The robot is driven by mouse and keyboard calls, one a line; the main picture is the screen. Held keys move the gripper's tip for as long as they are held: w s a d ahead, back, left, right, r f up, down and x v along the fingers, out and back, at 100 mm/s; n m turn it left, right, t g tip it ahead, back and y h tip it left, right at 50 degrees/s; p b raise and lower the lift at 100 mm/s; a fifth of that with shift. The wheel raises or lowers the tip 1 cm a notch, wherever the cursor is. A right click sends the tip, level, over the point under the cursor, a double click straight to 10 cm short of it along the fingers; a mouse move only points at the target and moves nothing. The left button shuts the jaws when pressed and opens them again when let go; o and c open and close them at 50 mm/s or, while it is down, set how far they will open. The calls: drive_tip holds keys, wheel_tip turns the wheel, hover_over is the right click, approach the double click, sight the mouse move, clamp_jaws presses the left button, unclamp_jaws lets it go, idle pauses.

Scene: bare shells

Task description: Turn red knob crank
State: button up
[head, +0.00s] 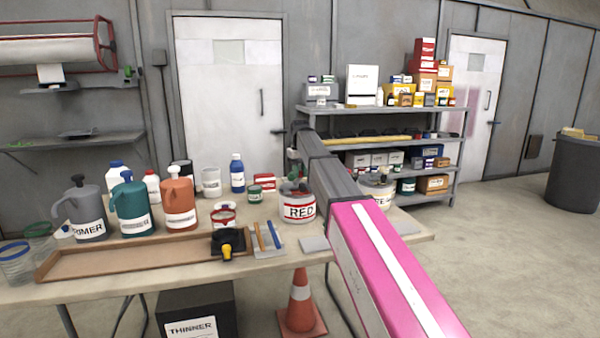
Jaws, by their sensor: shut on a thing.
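A white paint can labelled RED (299,211) stands on the table, just left of my arm. A small dark and reddish crank (291,188) is on its lid, partly covered and too small to make out well. My gripper (294,180) points down from the end of my arm onto the top of this can. It is shut on the crank's knob; the fingers and the knob are small and mostly hidden.
A second white can (378,190) stands right of my arm, partly hidden by it. Jugs (180,203), a wooden tray (130,262), a yellow-and-black tool (228,243) and brushes (268,236) lie to the left. A cone (300,300) stands below the table.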

drive_tip(key=m, duration=0.2)
drive_tip(key=s+d+m, duration=0.1)
drive_tip(key=m, duration=0.1)
drive_tip(key=shift+d, duration=0.2)
drive_tip(key=shift+s+d+m, duration=0.15)
drive_tip(key=shift+s+m, duration=0.05)
drive_tip(key=shift+m, duration=0.6)
drive_tip(key=shift+s+d+m, duration=0.15)
drive_tip(key=shift+s+m, duration=0.05)
drive_tip(key=shift+m, duration=0.6)
drive_tip(key=shift+s+d+m, duration=0.15)
drive_tip(key=shift+s+m, duration=0.05)
drive_tip(key=shift+m, duration=0.6)
drive_tip(key=o, duration=0.9)
drive_tip(key=shift+o, duration=0.2)
wheel_tip(320, 180, up, 11)
